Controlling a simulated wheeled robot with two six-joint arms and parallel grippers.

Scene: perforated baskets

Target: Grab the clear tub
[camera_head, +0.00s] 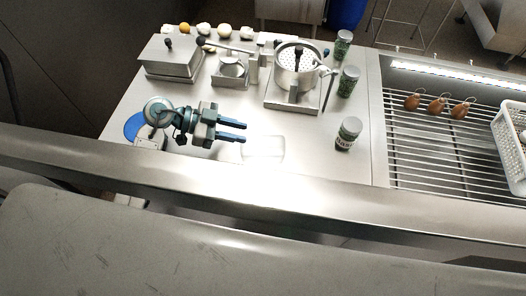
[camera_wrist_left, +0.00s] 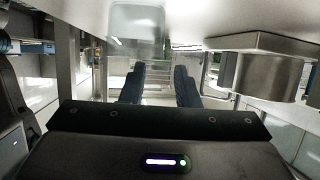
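The clear tub (camera_head: 264,148) stands on the bright steel counter and is hard to make out against the glare. It also shows as a pale see-through box at the top of the left wrist view (camera_wrist_left: 137,30). My left gripper (camera_head: 245,132) is just left of and slightly behind the tub in the head view. Its two dark blue fingers are apart with nothing between them. In the left wrist view the open fingers (camera_wrist_left: 159,70) also show a gap. My right gripper is in neither view.
A perforated pot (camera_head: 296,72), a lidded steel box (camera_head: 172,56) and a small steel pot (camera_head: 231,70) stand behind. A wire rack (camera_head: 440,140) holds a white perforated basket (camera_head: 512,150).

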